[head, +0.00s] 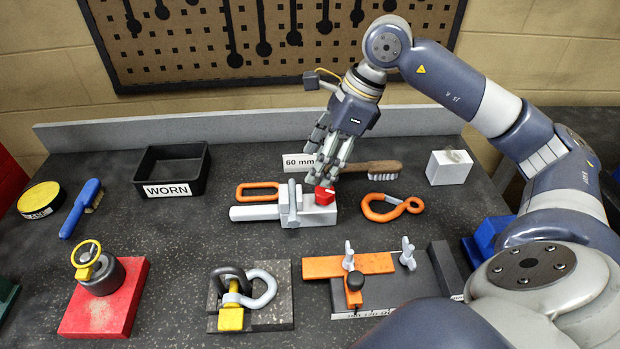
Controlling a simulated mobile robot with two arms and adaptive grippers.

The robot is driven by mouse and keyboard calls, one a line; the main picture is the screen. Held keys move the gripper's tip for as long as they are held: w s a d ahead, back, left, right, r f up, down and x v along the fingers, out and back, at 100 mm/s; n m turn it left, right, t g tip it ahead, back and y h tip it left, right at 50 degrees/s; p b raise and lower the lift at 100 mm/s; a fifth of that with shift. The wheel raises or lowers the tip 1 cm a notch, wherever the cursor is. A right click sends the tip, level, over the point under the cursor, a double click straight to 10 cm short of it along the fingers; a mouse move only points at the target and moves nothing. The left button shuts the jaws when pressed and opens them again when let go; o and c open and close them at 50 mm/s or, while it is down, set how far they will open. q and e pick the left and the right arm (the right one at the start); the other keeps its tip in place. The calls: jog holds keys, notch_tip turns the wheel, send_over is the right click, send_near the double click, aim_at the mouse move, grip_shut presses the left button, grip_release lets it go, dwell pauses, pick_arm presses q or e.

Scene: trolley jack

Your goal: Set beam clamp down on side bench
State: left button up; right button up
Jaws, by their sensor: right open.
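I cannot tell for sure which object is the beam clamp. A grey clamp-like device (262,212) with an upright grey lever lies at the middle of the dark bench (190,240). A red block (325,195) sits at its right end, and an orange loop (257,190) is just behind it. My right gripper (328,176) points down with its fingers open at the red block; I cannot tell whether they touch it. An orange bracket (348,265) with wing nuts lies on a dark plate nearer the front. My left gripper is not in view.
A black WORN bin (172,170), a brush (372,169), an orange hook (392,207) and a white box (449,167) stand around. A red block with a yellow-handled part (104,296) and a shackle (248,288) are in front. Bare bench shows left of centre.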

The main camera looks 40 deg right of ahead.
jog(key=shift+v, duration=1.95)
jog(key=shift+f, duration=0.1)
